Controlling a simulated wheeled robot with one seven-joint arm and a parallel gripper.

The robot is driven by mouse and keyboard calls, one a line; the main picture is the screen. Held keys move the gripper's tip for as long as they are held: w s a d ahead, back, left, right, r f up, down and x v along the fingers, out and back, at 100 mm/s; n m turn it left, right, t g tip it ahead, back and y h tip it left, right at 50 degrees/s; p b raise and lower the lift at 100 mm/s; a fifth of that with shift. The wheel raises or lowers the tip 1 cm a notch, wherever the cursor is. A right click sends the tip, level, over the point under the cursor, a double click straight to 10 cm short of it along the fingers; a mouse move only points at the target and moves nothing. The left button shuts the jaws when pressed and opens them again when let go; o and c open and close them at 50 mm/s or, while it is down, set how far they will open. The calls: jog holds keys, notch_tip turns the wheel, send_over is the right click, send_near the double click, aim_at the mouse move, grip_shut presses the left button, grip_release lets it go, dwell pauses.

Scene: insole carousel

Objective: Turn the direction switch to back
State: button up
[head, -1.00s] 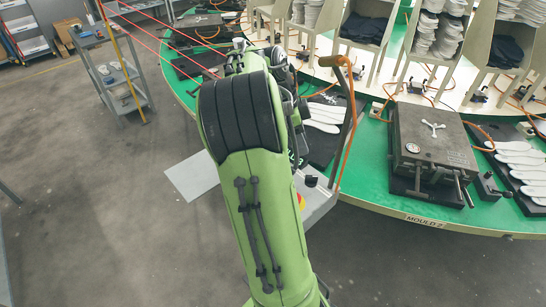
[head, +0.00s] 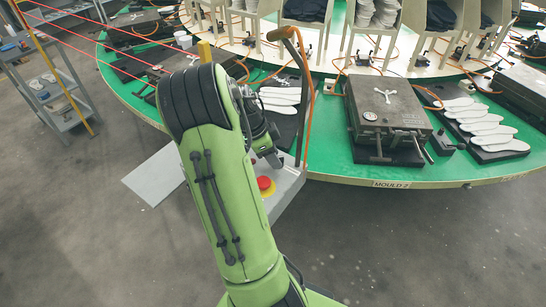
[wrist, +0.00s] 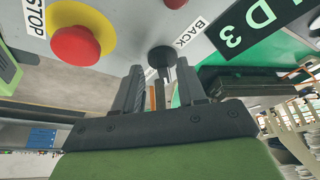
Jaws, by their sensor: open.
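The direction switch (wrist: 162,57) is a dark round knob on the grey control panel (wrist: 118,12), beside a label reading BACK (wrist: 190,32). My gripper (wrist: 160,70) is open in the wrist view, with its two dark fingers apart and pointing at the panel. The knob shows between and just beyond the fingertips. I cannot tell whether they touch it, and the handle's setting is not clear. In the head view my green arm reaches down to the panel (head: 283,200), and the dark gripper end is close to its top, partly hidden by the arm.
A red stop button (wrist: 75,45) on a yellow ring sits left of the switch; it also shows in the head view (head: 264,183). Another red button (wrist: 174,3) is at the top edge. The green carousel (head: 335,165) carries a mould (head: 388,105) and insoles. A post stands behind the panel.

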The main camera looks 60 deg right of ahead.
jog(key=shift+d+f, duration=0.1)
jog(key=shift+f, duration=0.15)
grip_shut()
